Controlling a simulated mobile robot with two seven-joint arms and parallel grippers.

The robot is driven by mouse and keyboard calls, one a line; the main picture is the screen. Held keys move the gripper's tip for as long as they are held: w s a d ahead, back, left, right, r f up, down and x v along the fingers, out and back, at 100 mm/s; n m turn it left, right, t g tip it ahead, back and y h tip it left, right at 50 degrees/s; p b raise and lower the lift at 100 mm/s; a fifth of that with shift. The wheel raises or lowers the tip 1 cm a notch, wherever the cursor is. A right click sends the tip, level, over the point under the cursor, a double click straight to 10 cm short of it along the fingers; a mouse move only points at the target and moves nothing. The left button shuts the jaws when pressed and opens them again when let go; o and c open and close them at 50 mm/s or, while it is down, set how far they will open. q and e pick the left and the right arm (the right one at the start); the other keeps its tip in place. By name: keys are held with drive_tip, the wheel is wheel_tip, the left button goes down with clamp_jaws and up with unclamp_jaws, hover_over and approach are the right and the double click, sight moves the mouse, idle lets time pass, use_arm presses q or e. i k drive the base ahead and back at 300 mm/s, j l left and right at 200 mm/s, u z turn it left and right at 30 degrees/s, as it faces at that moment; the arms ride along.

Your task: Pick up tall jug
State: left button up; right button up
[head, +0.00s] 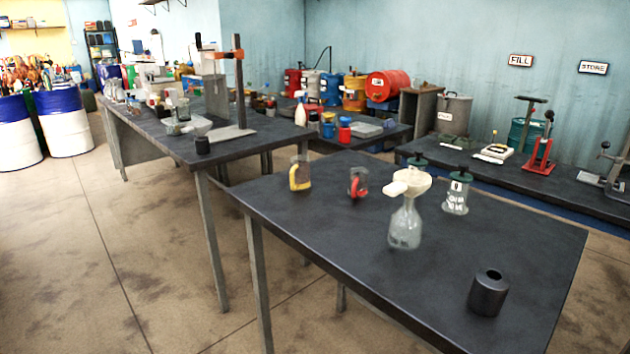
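Two clear jugs stand upright near the back left of the near dark table (330,230). The jug with a yellow handle (299,177) is at the left and looks slightly taller. The jug with a red handle (358,182) is to its right and looks smaller. The frame does not name either as the tall jug; the yellow-handled one looks the taller. Both stand free, with nothing gripping them. Neither of my grippers is in view.
A clear flask (405,228) with a cream funnel (411,181) in its mouth stands right of the jugs. Beside it is a labelled dark-capped bottle (457,193), with another dark-capped bottle (418,164) behind. A black hollow cylinder (488,294) stands at the front right. The table's left front is clear.

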sight(301, 172)
drive_tip(key=z, duration=0.4)
drive_tip(key=j+z, duration=0.15)
drive_tip(key=z, duration=0.25)
drive_tip(key=j+z, duration=0.1)
drive_tip(key=z, duration=0.25)
drive_tip(key=j+z, duration=0.1)
drive_tip(key=z, duration=0.3)
drive_tip(key=j+z, duration=0.35)
drive_tip(key=k+j+z, duration=0.15)
drive_tip(key=j+z, duration=0.2)
drive_tip(key=k+j+z, duration=0.15)
drive_tip(key=j, duration=0.15)
drive_tip(key=k+j+z, duration=0.2)
drive_tip(key=j, duration=0.1)
